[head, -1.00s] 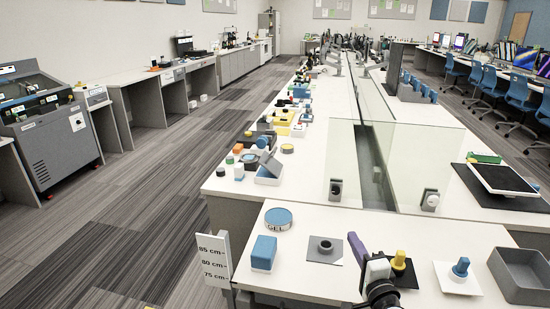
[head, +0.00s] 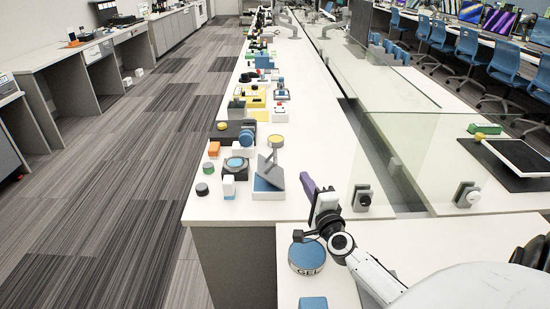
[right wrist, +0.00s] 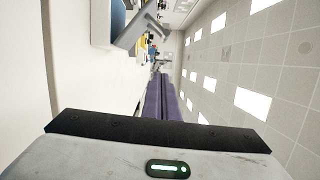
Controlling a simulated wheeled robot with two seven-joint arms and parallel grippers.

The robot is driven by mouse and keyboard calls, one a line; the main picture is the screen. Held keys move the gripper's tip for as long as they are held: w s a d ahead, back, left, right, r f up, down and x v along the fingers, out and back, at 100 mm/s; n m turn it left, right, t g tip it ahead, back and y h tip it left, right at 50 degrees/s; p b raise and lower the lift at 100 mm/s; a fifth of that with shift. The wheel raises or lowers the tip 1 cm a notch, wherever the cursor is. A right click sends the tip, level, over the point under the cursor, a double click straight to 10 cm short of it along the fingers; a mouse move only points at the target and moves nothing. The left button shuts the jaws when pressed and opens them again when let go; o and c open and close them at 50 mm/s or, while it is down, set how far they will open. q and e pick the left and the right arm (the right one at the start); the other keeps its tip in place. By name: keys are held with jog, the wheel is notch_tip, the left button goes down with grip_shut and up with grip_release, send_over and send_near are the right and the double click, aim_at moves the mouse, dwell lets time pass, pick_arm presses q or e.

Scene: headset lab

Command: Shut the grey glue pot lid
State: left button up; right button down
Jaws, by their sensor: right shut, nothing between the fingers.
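A box with a blue and white body (head: 268,186) stands near the front of the long white bench in the head view. Its grey lid (head: 271,172) is tilted up, open; I take this to be the glue pot. In the right wrist view the grey lid (right wrist: 140,27) shows at the top, with part of the blue body beside it. My right gripper (head: 307,182), with purple fingers, is shut and empty, just right of the box and apart from it. The fingers also show in the right wrist view (right wrist: 162,85). My left gripper is not in view.
A round GEL tin (head: 306,257) sits on the near table below my right arm. A white and orange bottle (head: 229,187) and a blue-topped round pot (head: 236,166) stand left of the box. A clear screen (head: 420,150) rises to the right. Bench around the gripper is bare.

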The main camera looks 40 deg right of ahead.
jog(key=w, duration=0.6)
jog(key=w+b, duration=0.1)
jog(key=w, duration=0.3)
jog(key=shift+d+r, duration=0.3)
jog(key=shift+d, duration=0.1)
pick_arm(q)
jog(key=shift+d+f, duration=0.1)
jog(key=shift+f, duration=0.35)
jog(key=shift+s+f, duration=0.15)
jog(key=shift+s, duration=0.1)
